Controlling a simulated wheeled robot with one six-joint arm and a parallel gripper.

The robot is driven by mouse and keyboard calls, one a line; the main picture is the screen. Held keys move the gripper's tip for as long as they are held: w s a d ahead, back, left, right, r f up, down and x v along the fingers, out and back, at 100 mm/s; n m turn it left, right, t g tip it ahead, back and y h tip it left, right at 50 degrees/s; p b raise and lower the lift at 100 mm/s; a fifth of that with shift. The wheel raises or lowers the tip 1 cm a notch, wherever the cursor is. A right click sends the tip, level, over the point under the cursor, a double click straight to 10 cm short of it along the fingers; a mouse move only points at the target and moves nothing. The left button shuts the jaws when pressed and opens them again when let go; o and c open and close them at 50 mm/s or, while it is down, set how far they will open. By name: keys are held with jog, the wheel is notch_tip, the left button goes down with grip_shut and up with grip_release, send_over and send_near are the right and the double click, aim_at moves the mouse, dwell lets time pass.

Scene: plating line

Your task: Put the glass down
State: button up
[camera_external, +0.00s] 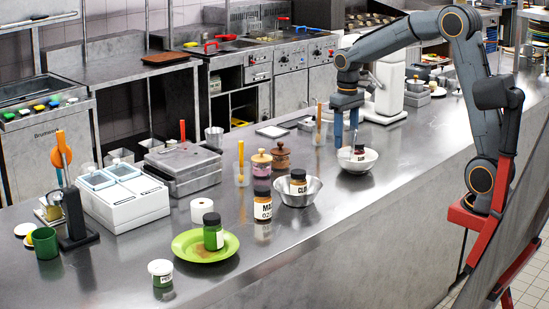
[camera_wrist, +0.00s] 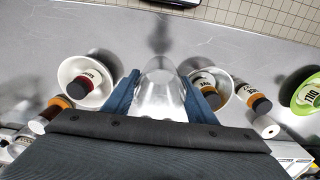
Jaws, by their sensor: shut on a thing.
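My gripper (camera_external: 346,140) has blue fingers and is over the steel counter, just behind the white bowl in the external view. In the wrist view my gripper (camera_wrist: 160,95) is shut on a clear glass (camera_wrist: 161,82), one finger on each side. The glass cannot be made out clearly in the external view. I cannot tell whether its base touches the counter (camera_external: 415,150). In the wrist view it is between the white bowl (camera_wrist: 68,77) with a jar and the metal bowl (camera_wrist: 222,78) with a jar, apart from both.
A green plate (camera_external: 183,252) with a jar is further left. A cup with an orange stick (camera_external: 319,127) stands beside my gripper.

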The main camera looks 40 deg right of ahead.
jog(key=w+a+f+b, duration=0.1)
jog(key=w+f+b, duration=0.1)
jog(key=w, duration=0.9)
jog(key=w+a+f+b, duration=0.1)
jog(key=w+b, duration=0.2)
jog(key=w, duration=0.8)
jog(key=f+p, duration=0.1)
jog(key=f, duration=0.4)
jog(key=f+p, duration=0.1)
jog(key=f, duration=0.4)
jog(key=shift+w+a+f+p, duration=0.1)
jog(key=shift+w+a+p, duration=0.1)
jog(key=shift+p, duration=0.15)
jog(key=shift+s+f, duration=0.1)
jog(key=shift+f, duration=0.05)
jog(key=o, duration=1.2)
jog(key=shift+o, duration=0.4)
notch_tip(320, 180, up, 12)
jog(key=b, duration=0.3)
jog(key=shift+r, duration=0.2)
